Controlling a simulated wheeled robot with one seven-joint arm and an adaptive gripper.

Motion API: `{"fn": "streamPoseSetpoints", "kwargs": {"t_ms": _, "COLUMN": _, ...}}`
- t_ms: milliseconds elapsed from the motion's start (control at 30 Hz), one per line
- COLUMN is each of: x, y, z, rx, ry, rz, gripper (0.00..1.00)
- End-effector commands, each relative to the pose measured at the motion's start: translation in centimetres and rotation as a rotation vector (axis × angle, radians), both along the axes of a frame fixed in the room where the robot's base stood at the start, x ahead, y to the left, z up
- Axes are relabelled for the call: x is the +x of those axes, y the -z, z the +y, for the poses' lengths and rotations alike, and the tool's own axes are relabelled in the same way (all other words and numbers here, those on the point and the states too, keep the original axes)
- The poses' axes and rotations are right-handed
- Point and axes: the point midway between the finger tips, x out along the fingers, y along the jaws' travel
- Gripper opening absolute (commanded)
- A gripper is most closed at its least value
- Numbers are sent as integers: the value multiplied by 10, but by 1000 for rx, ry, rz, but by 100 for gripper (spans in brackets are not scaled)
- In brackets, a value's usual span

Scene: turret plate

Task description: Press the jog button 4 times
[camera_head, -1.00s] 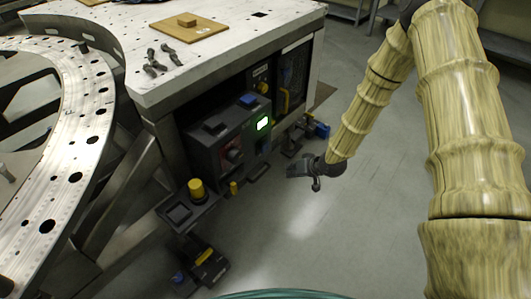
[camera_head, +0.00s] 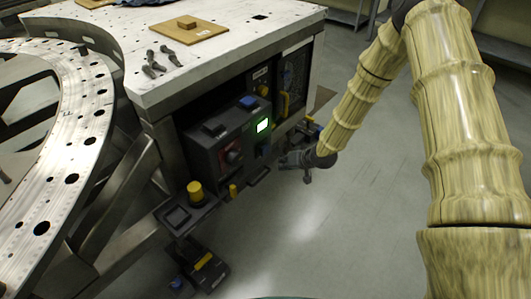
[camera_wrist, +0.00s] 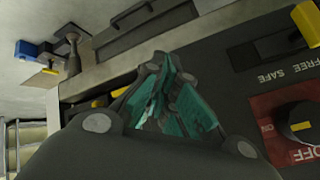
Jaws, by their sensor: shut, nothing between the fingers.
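A dark control box (camera_head: 205,150) stands under the front edge of the white table. Its front has a lit green screen (camera_head: 263,125) and a red switch plate with a black knob (camera_head: 233,153). A small blue part (camera_head: 263,149) shows below the screen. No label reading "jog" can be read, so I cannot tell which control is the jog button. My gripper (camera_head: 284,160) is shut and empty, just right of the box front; contact cannot be told. In the wrist view my gripper (camera_wrist: 158,70) hides part of the panel, beside the red OFF plate (camera_wrist: 285,120).
The white table (camera_head: 215,60) carries a wooden board (camera_head: 188,30) and dark tools (camera_head: 155,62). A yellow-topped post (camera_head: 195,191) and a foot pedal unit (camera_head: 205,265) stand lower left. The floor (camera_head: 340,230) is clear to the right.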

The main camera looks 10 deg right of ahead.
Motion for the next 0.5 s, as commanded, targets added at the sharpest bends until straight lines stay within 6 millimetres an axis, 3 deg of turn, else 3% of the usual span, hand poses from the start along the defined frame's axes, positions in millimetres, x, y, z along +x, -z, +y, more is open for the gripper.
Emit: {"fn": "streamPoseSetpoints", "kwargs": {"t_ms": 500, "x": 36, "y": 0, "z": 29, "rx": 0, "ry": -2, "rz": 0, "gripper": 0}}
